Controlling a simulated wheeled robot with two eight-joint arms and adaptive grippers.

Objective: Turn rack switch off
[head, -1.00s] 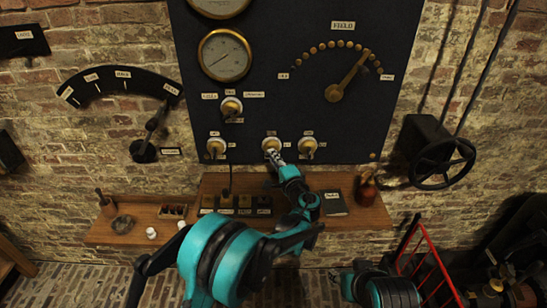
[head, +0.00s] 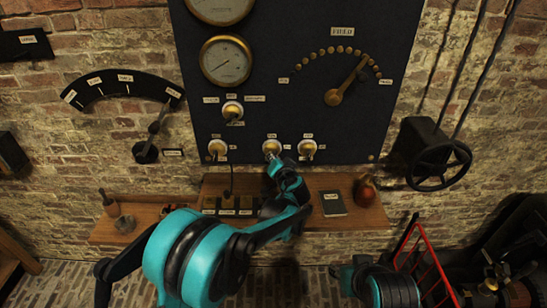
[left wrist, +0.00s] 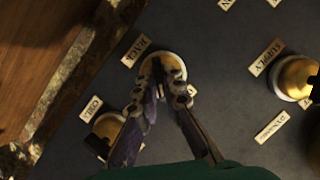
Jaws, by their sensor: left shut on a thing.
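The rack switch (head: 272,146) is the middle of three brass-and-white switches in the lower row of the dark panel. In the left wrist view the switch (left wrist: 166,62) stands beside a label reading RACK (left wrist: 136,51). My left gripper (head: 271,157) reaches up to it from below. In the left wrist view the fingertips (left wrist: 166,92) are shut on the switch's lever, which they largely hide. Which way the lever points cannot be told. My right arm shows at the bottom right of the head view, but its gripper is not seen.
Neighbouring switches stand to the left (head: 217,148) and right (head: 307,148), close to the gripper. Another switch (head: 232,108) is above. A wooden shelf (head: 350,222) below the panel holds a dark book (head: 333,204) and a reddish jug (head: 364,190). A handwheel (head: 438,165) is at right.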

